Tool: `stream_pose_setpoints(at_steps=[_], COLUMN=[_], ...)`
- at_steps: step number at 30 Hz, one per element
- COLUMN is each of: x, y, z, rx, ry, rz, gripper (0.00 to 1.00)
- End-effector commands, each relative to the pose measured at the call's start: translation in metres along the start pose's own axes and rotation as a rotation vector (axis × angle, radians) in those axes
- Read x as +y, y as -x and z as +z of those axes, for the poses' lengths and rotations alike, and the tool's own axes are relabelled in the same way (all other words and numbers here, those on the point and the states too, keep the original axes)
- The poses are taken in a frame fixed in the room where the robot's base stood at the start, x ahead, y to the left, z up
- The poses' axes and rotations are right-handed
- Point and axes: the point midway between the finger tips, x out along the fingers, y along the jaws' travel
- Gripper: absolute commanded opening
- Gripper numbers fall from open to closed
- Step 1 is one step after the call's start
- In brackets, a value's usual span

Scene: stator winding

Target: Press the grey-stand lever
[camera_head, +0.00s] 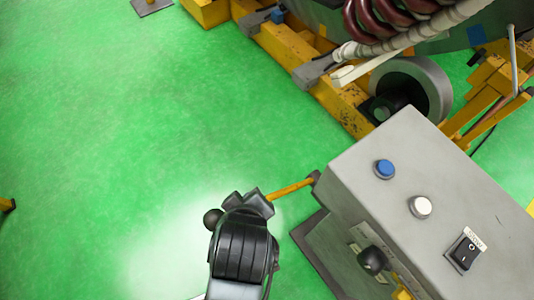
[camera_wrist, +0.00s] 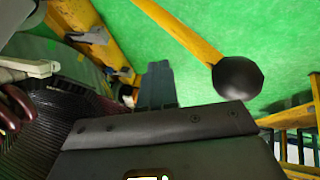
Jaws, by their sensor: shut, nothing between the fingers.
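The grey stand (camera_head: 420,160) is a box on the right of the head view. A yellow lever (camera_head: 290,189) sticks out from its upper left corner and runs behind my gripper. Its black ball knob (camera_head: 212,217) shows just left of the gripper. In the wrist view the yellow lever (camera_wrist: 178,30) ends in the black ball (camera_wrist: 238,78), to the right of my fingers. My gripper (camera_head: 258,203) is shut and empty, overlapping the lever in the head view; its fingertips show in the wrist view (camera_wrist: 159,72). I cannot tell whether it touches the lever.
The stand's top carries a blue button (camera_head: 384,168), a white button (camera_head: 420,206) and a black rocker switch (camera_head: 465,252). Another black knob (camera_head: 371,260) is on its side. A yellow frame (camera_head: 290,45) with a grey wheel (camera_head: 425,85) stands behind. Green floor at left is clear.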

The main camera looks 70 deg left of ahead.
Motion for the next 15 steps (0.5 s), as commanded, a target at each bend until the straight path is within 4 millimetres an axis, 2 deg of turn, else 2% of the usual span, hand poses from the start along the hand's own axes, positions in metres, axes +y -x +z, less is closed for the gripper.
stream_pose_setpoints(at_steps=[1,6,15], x=[-0.011,-0.032,-0.055], y=[-0.005,-0.013,-0.022], z=[0.003,0.006,0.011], rx=[0.000,-0.001,-0.005], ry=[0.004,0.010,0.011], rz=[0.005,0.015,0.004], gripper=[0.00,0.00,0.00])
